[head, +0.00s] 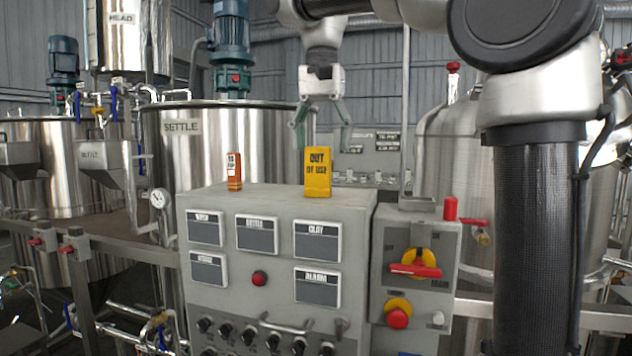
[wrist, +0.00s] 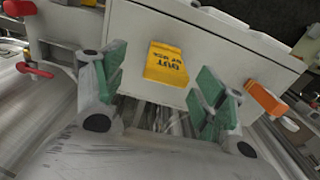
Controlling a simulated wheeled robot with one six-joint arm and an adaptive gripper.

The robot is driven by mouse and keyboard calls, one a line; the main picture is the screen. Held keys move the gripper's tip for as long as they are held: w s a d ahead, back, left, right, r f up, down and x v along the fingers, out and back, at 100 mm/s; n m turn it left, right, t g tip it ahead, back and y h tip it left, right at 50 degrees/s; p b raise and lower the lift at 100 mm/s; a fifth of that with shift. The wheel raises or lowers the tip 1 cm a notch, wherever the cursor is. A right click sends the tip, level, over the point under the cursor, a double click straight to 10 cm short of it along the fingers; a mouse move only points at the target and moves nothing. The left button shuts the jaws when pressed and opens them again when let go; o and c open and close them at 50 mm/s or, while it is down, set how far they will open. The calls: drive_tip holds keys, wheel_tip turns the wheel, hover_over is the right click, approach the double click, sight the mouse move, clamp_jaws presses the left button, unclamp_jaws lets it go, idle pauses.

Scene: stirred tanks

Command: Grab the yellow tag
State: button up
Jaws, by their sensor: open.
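The yellow tag (head: 317,172), marked "OUT OF USE", stands upright on top of the grey control cabinet (head: 262,200). In the wrist view the yellow tag (wrist: 166,63) shows between and beyond the green finger pads. My gripper (head: 320,127) is open and empty, above and seemingly behind the tag in the head view. It also shows in the wrist view (wrist: 160,92), with one finger on each side of the tag. The tag looks apart from both fingers. In the head view the tag covers part of the space below the fingers.
An orange tag (head: 234,171) stands on the same cabinet top, left of the yellow one; it also shows in the wrist view (wrist: 267,99). A switch box with a red handle (head: 415,270) stands at the right. Steel tanks (head: 203,145) stand behind. The cabinet top between the tags is clear.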

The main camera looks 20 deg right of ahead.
sight(318, 187)
drive_tip(key=f, duration=0.6)
drive_tip(key=shift+w+a+f, duration=0.15)
drive_tip(key=shift+w+a, duration=0.1)
drive_tip(key=shift+a, duration=0.1)
drive_tip(key=c, duration=1.1)
